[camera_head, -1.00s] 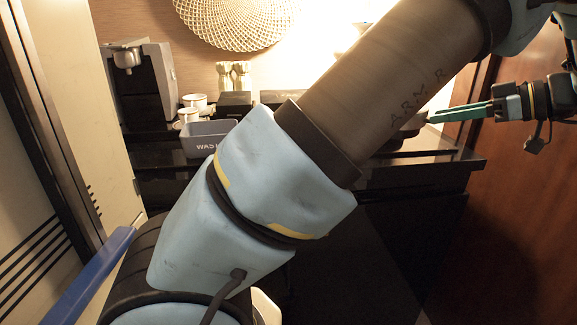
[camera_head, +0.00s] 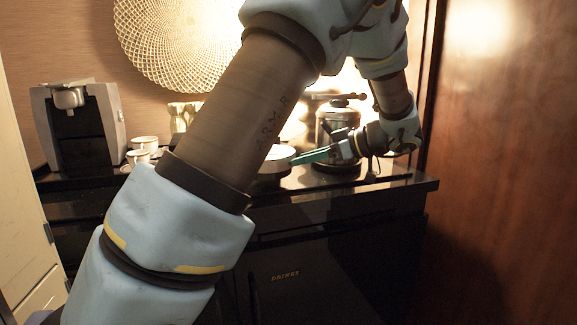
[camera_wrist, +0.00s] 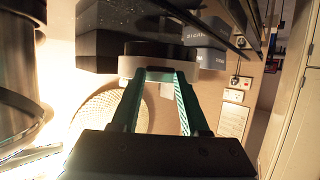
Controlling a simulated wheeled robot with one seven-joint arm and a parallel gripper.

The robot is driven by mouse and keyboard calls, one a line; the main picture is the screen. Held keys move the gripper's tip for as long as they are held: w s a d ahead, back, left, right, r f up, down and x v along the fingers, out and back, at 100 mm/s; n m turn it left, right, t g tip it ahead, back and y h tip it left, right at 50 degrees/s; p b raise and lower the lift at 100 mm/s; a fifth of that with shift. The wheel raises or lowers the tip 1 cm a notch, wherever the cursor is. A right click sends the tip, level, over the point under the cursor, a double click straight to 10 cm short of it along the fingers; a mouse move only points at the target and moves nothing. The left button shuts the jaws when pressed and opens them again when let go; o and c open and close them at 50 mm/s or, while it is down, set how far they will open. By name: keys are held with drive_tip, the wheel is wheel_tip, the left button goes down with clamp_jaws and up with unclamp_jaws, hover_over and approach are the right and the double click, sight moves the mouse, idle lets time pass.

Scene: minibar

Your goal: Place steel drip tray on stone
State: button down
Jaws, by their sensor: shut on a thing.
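A pale, round, low piece, which looks like the steel drip tray (camera_head: 278,153), is at the fingertips of my gripper (camera_head: 298,159) over the right part of the black counter. In the wrist view my gripper (camera_wrist: 160,74) has its teal fingers shut on the pale rim of this tray (camera_wrist: 128,66). A dark round shape shows against the tray's far side there; I cannot tell whether it touches. My arm hides the tray's left side in the head view. I cannot make out the stone for certain.
A steel pot-like machine (camera_head: 338,124) stands close behind my gripper. A coffee machine (camera_head: 80,125) and white cups (camera_head: 144,144) stand at the left. A grey-blue box (camera_wrist: 206,38) shows in the wrist view. A wooden panel (camera_head: 505,170) bounds the right side.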

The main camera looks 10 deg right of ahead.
sight(290, 167)
drive_tip(key=x, duration=0.2)
drive_tip(key=f+p+x, duration=0.1)
drive_tip(key=x, duration=0.2)
drive_tip(key=shift+f, duration=0.1)
drive_tip(key=shift+d, duration=0.1)
drive_tip(key=shift+f+b, duration=0.25)
drive_tip(key=shift+b, duration=0.05)
drive_tip(key=shift+c, duration=2.1)
unclamp_jaws()
drive_tip(key=shift+r, duration=0.2)
drive_tip(key=shift+s+d+r+p, duration=0.1)
drive_tip(key=shift+p, duration=0.2)
drive_tip(key=b+v, duration=0.2)
drive_tip(key=v, duration=0.9)
drive_tip(key=shift+s+d+b, duration=0.2)
drive_tip(key=shift+d+b, duration=0.05)
drive_tip(key=shift+b, duration=0.05)
drive_tip(key=shift+r, duration=0.15)
